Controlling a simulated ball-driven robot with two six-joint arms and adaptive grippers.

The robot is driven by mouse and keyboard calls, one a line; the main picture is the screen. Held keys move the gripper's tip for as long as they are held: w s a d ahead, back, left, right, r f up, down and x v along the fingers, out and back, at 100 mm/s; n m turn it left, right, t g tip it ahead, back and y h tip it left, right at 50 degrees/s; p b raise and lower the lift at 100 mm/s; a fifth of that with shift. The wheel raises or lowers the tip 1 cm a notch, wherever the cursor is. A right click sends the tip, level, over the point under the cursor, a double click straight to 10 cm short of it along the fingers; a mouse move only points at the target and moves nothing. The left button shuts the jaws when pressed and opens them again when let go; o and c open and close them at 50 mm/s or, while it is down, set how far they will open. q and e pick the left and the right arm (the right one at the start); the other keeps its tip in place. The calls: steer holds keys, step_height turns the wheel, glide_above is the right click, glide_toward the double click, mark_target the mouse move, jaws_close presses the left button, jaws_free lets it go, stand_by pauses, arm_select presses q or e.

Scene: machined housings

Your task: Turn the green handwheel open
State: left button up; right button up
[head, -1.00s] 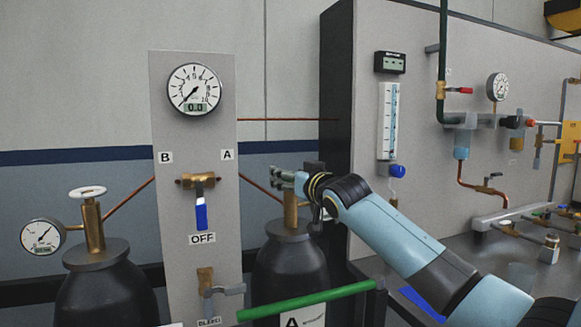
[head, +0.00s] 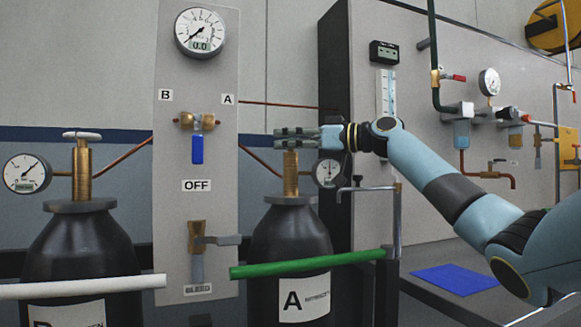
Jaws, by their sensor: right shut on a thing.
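The black gas cylinder A (head: 290,238) stands right of the grey panel, with an upright brass valve (head: 291,172) on top. My right gripper (head: 284,138) reaches in level from the right at the top of this valve. Its fingers are shut around the handwheel position, and they hide the green handwheel almost wholly, so its turn angle cannot be told. My left gripper is not in view.
Cylinder B (head: 82,240) with a white handwheel (head: 82,135) stands at left. The panel (head: 225,150) carries a gauge (head: 201,33) and a blue lever (head: 197,150) pointing down above OFF. A green bar (head: 308,263) crosses before cylinder A; a small gauge (head: 327,173) sits beside its valve.

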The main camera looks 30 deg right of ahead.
steer(key=shift+f+n+g+y+b, duration=0.3)
steer(key=shift+n+g+y+b, duration=0.2)
steer(key=shift+y+b, duration=0.25)
steer(key=shift+r+n+g+y, duration=0.1)
steer(key=shift+n+g+y, duration=0.2)
steer(key=shift+n+y, duration=0.1)
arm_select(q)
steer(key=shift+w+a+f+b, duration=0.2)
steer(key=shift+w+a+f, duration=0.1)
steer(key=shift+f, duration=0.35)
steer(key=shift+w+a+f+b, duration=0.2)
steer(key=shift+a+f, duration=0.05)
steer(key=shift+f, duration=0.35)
arm_select(e)
steer(key=shift+y, duration=0.25)
steer(key=shift+g, duration=0.3)
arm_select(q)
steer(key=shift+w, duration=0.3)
arm_select(e)
steer(key=shift+n, duration=0.3)
steer(key=o, duration=1.2)
steer(key=shift+c, duration=0.2)
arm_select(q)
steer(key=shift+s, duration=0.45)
arm_select(e)
steer(key=shift+r, duration=0.15)
